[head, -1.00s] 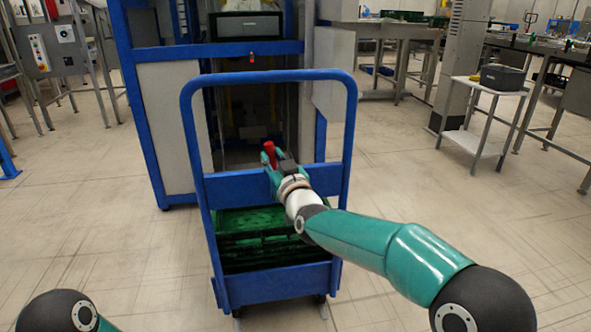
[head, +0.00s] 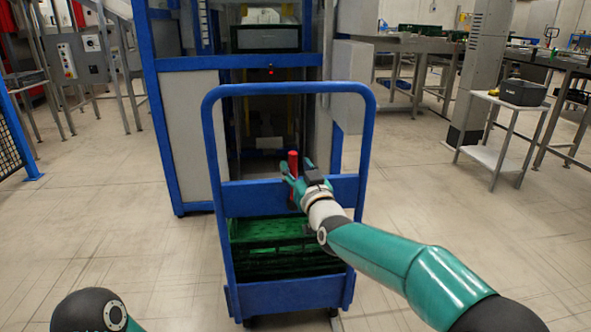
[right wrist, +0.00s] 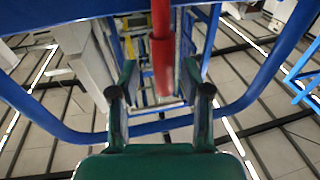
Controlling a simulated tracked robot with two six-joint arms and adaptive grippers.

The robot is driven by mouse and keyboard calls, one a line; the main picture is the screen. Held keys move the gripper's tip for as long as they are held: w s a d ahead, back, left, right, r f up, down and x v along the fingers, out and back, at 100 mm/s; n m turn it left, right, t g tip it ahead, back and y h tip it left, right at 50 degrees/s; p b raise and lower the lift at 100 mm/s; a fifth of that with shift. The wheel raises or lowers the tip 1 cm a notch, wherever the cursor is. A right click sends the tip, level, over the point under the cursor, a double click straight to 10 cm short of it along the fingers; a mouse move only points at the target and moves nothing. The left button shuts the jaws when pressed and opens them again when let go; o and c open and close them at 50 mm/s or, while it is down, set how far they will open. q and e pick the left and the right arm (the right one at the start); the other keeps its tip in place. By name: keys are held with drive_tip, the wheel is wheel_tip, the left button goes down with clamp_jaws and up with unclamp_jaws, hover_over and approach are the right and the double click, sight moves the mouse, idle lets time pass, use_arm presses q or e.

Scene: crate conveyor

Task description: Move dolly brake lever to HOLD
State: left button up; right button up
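The blue dolly (head: 368,140) stands in front of me, with its hoop handle upright. The red brake lever (head: 293,160) stands nearly upright at its crossbar (head: 240,195). My right gripper (head: 291,180) is at the lever, with its fingers on either side of it. In the right wrist view the red lever (right wrist: 162,60) hangs between the two open fingers of the gripper (right wrist: 158,95), with a gap showing on each side. No HOLD marking is readable. My left gripper is out of view; only part of the left arm shows at the lower left.
Green crates (head: 265,245) are stacked on the dolly, below the crossbar. A blue-framed machine (head: 190,130) stands close behind it. A small side table (head: 500,105) with a dark box (head: 523,92) stands to the right. The floor on both sides of the dolly is clear.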

drive_tip(key=v, duration=1.2)
idle(0.3)
